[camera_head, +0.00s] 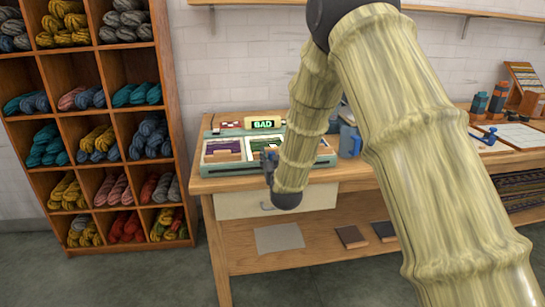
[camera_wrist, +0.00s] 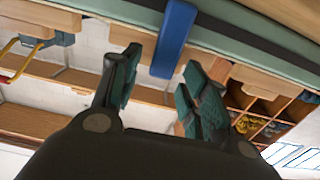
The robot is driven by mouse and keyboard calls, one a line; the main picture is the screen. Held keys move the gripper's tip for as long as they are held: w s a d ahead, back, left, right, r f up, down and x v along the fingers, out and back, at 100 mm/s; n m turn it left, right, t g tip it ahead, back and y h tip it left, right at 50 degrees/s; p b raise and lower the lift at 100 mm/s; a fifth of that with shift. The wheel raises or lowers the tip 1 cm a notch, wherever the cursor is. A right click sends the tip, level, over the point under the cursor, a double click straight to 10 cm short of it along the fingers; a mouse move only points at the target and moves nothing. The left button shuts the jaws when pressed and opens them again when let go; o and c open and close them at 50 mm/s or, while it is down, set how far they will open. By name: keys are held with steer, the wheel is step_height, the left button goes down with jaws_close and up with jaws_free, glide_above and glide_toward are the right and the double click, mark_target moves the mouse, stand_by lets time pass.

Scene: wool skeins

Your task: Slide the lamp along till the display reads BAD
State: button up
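The display (camera_head: 263,124) is lit green and reads BAD. It sits in a cream housing (camera_head: 248,121) at the back of a teal tray (camera_head: 212,169) on the workbench. The tray holds a purple-striped panel and a green-and-white panel. My gripper (camera_head: 270,160) is at the tray's front, partly hidden by my arm. In the wrist view my gripper (camera_wrist: 160,88) is open, its two fingers apart. A blue bar (camera_wrist: 176,38) on a teal edge (camera_wrist: 250,40) reaches between the fingers, with gaps visible beside it. I cannot tell which part is the lamp.
A wooden shelf unit (camera_head: 102,55) full of wool skeins stands at the left. A blue mug (camera_head: 350,141) is on the wooden bench (camera_head: 340,172), right of the tray. A clipboard-like white board (camera_head: 515,136) lies farther right. My arm hides much of the bench.

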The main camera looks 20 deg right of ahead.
steer(key=s+a, duration=0.1)
steer(key=s, duration=1.1)
steer(key=shift+a, duration=0.25)
steer(key=s+f+g, duration=0.3)
steer(key=s+f, duration=0.1)
steer(key=f, duration=0.6)
steer(key=s+f+g, duration=0.2)
steer(key=s+f, duration=0.2)
steer(key=f, duration=0.6)
steer(key=s+f+g+y, duration=0.2)
steer(key=s+f+g, duration=0.4)
steer(key=s+f, duration=1.15)
steer(key=s+a+f+n+g, duration=0.1)
steer(key=s+f+g, duration=0.3)
steer(key=s, duration=0.7)
steer(key=s+f+g, duration=0.3)
steer(key=s+f, duration=0.2)
steer(key=s, duration=0.6)
step_height(320, 180, up, 14)
steer(key=p, duration=1.4)
